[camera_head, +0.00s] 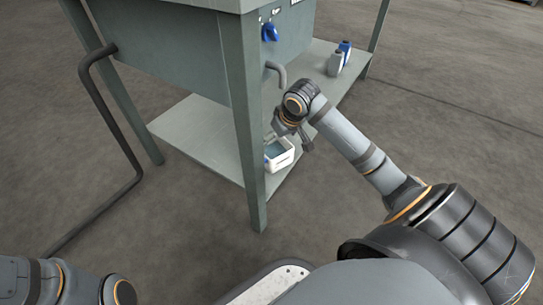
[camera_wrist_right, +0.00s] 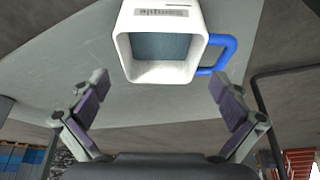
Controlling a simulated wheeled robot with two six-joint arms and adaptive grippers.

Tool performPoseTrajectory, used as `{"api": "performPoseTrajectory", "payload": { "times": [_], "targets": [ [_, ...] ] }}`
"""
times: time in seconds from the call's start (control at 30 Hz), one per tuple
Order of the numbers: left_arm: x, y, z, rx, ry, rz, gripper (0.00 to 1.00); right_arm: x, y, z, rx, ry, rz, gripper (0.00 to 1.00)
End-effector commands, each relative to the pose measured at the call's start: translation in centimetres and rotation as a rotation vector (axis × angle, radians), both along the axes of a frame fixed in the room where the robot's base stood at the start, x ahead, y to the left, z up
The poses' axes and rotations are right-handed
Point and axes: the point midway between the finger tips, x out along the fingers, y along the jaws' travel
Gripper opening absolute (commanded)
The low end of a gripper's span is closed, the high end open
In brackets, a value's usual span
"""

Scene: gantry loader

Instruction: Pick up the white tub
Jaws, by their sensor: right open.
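The white tub (camera_head: 281,155) stands on the lower shelf behind the front leg of the bench, partly hidden by that leg and close to my right gripper. In the right wrist view the white tub (camera_wrist_right: 123,45) has a printed label, a blue handle (camera_wrist_right: 232,50) on its right side and a dull blue-grey inside. My right gripper (camera_head: 298,136) is open and empty, close above the tub in the head view. In the wrist view its two fingers (camera_wrist_right: 160,92) are spread wide, with the tub beyond them. My left gripper is out of view.
The grey lower shelf (camera_head: 200,135) runs under a sink bench with a green-grey leg (camera_head: 246,120). A spout (camera_head: 277,72) and a blue knob (camera_head: 269,33) are above the tub. Two small bottles (camera_head: 336,63) stand farther back. The floor on the right is clear.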

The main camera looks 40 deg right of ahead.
Motion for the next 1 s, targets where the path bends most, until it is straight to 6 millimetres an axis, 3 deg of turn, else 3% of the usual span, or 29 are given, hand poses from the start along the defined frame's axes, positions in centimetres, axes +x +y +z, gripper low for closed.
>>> {"api": "performPoseTrajectory", "payload": {
  "times": [0.03, 0.2, 0.57, 0.9, 1.0],
  "targets": [
    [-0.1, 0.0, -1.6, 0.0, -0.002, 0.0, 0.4, 0.4, 0.1, -1.7, 0.005, -0.001, -0.002, 1.0],
    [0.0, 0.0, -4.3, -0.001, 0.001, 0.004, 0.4, 1.5, 0.1, -4.4, 0.004, -0.002, -0.002, 1.0],
    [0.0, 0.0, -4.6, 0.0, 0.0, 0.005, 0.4, 1.9, 0.0, -4.7, 0.0, 0.0, -0.001, 0.99],
    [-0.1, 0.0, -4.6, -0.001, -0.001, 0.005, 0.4, 1.9, 0.0, -4.7, 0.0, -0.001, -0.001, 0.54],
    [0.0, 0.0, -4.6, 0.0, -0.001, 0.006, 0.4, 1.9, 0.0, -4.7, 0.0, -0.001, -0.001, 0.54]
  ]
}}
